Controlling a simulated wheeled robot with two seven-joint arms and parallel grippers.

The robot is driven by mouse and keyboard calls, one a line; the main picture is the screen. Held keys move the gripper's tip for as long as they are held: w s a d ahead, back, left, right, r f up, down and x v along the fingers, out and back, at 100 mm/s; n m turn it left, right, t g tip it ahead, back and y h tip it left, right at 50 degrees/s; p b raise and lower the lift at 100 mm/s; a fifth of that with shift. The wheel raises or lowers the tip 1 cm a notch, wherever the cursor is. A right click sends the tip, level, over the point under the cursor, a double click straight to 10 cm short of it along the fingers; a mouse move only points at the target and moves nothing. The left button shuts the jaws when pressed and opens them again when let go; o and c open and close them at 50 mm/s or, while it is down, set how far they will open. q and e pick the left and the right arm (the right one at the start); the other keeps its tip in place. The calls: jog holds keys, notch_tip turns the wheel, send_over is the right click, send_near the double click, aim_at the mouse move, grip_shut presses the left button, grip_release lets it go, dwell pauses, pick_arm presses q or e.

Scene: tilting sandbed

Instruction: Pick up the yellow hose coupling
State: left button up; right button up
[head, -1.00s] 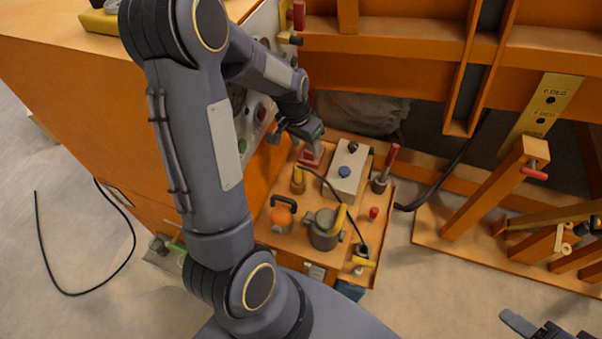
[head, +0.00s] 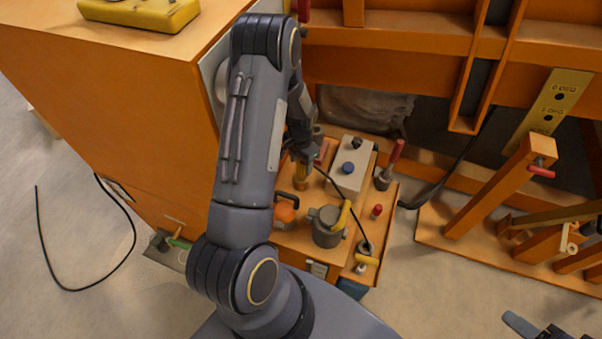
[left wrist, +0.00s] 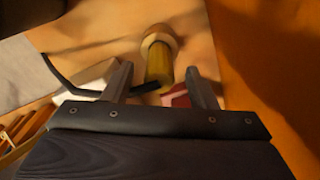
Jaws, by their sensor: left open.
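The yellow hose coupling (head: 301,180) stands on the orange tool deck, close to the cabinet wall, with a black hose near it. In the left wrist view the coupling (left wrist: 158,68) is a yellow cylinder with a tan round end, between the finger lines. My left gripper (head: 306,158) is right at the coupling, partly hidden by my own arm. Its fingers (left wrist: 161,85) are apart, one on each side of the coupling, and I see no grip on it. My right gripper (head: 535,326) shows only in part at the bottom right corner.
The orange cabinet (head: 110,110) stands close on the left.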

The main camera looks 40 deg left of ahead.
aim_at(301, 170)
pick_arm(q)
notch_tip(301, 170, down, 5)
jog(key=b, duration=0.2)
jog(key=shift+r+b, duration=0.1)
jog(key=shift+b, duration=0.2)
jog(key=shift+r, duration=0.1)
jog(key=shift+c, duration=0.4)
jog(key=c, duration=1)
jog(key=shift+r, duration=0.1)
